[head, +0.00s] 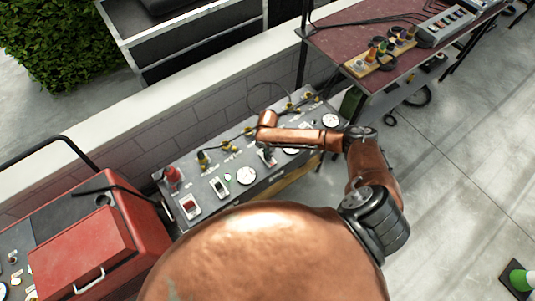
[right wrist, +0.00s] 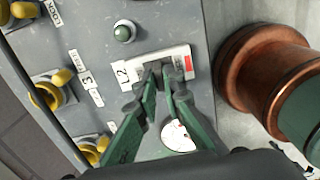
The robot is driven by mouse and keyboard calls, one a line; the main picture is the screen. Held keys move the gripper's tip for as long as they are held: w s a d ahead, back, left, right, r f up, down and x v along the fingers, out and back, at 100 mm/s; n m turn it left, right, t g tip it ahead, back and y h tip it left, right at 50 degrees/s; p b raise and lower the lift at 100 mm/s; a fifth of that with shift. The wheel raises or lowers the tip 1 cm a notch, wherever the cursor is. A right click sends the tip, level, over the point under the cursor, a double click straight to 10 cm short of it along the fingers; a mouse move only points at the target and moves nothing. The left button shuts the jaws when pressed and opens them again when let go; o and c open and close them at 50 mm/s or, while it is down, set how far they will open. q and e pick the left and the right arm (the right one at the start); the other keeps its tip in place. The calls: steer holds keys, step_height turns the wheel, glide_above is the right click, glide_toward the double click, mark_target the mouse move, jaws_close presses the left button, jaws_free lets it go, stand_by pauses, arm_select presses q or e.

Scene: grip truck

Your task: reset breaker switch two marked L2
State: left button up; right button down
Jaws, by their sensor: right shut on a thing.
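The grey breaker panel (head: 205,178) lies below the wall in the head view. In the right wrist view, the white breaker plate (right wrist: 184,54) has a red patch at its right end and a label L2 (right wrist: 122,71) at its left. My right gripper (right wrist: 163,72) has green fingers closed together on the dark switch lever in the middle of that plate. The fingertips hide most of the lever, so its position cannot be told. In the head view my right gripper (head: 267,157) reaches down onto the panel. My left gripper is not in view.
A green indicator (right wrist: 124,33) sits above the plate and a white dial (right wrist: 178,136) below. Yellow connectors (right wrist: 55,88) with cables line the panel's left. In the head view another breaker (head: 190,206) and a red box (head: 85,250) are to the left. A table (head: 345,30) stands at upper right.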

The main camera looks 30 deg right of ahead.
steer(key=shift+s+r+t+p, duration=0.1)
steer(key=shift+s+t+p, duration=0.5)
steer(key=shift+p, duration=0.6)
steer(key=shift+s+t+p, duration=0.2)
steer(key=shift+t+p, duration=0.4)
steer(key=shift+t, duration=0.2)
steer(key=shift+s+d+f+t, duration=0.1)
steer(key=shift+s+f+t, duration=0.2)
steer(key=shift+t, duration=0.3)
steer(key=shift+s+f+t, duration=0.1)
steer(key=shift+s+t, duration=0.1)
steer(key=shift+t, duration=0.6)
steer(key=c, duration=2)
jaws_free()
steer(key=shift+c, duration=0.2)
